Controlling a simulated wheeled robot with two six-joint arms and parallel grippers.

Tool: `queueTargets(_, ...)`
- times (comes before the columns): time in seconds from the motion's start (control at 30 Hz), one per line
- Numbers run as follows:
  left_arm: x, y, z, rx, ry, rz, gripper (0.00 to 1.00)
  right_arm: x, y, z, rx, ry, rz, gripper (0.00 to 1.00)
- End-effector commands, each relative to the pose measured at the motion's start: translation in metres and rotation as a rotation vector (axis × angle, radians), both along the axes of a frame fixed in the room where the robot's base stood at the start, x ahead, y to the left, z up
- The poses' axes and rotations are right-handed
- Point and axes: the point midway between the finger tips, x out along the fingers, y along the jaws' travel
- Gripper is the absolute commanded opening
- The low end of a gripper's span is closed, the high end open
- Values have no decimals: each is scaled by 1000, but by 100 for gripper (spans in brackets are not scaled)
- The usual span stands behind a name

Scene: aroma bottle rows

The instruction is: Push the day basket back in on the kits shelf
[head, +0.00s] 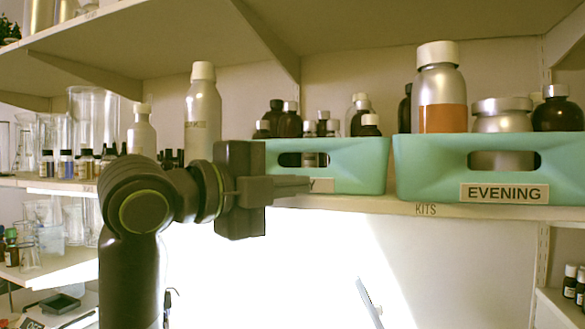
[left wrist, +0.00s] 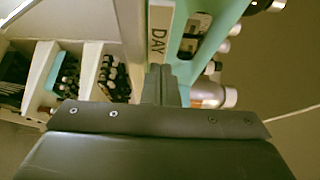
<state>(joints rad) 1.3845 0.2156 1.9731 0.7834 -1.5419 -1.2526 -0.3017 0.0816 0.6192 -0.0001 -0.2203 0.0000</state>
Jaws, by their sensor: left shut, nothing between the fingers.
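The day basket (head: 360,165) is a teal bin on the kits shelf, with a handle slot and bottles inside. In the head view my left gripper hides its left part and most of its label. In the left wrist view the basket (left wrist: 183,45) shows with its DAY label (left wrist: 158,32) facing out. My left gripper (head: 306,184) is shut and empty, its fingers pointing right in front of the basket's lower front. In the left wrist view its fingertips (left wrist: 160,72) are close to the label; I cannot tell if they touch. My right gripper is not in view.
The teal EVENING basket (head: 420,170) stands close on the right, with bottles inside. Silver bottles (head: 203,115) and glass cylinders stand to the left. The kits shelf edge (head: 385,205) runs below the baskets; another shelf (head: 170,50) hangs above.

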Motion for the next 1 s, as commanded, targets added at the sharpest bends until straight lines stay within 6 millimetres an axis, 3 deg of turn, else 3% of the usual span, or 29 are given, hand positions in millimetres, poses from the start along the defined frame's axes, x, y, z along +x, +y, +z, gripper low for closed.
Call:
queueTargets(0.03,7,0,3,0,4,0,0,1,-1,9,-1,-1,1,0)
queueTargets(0.27,22,-1,1,0,0,-1,0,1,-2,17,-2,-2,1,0)
queueTargets(1.0,34,-2,0,0,-1,0,0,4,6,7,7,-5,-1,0)
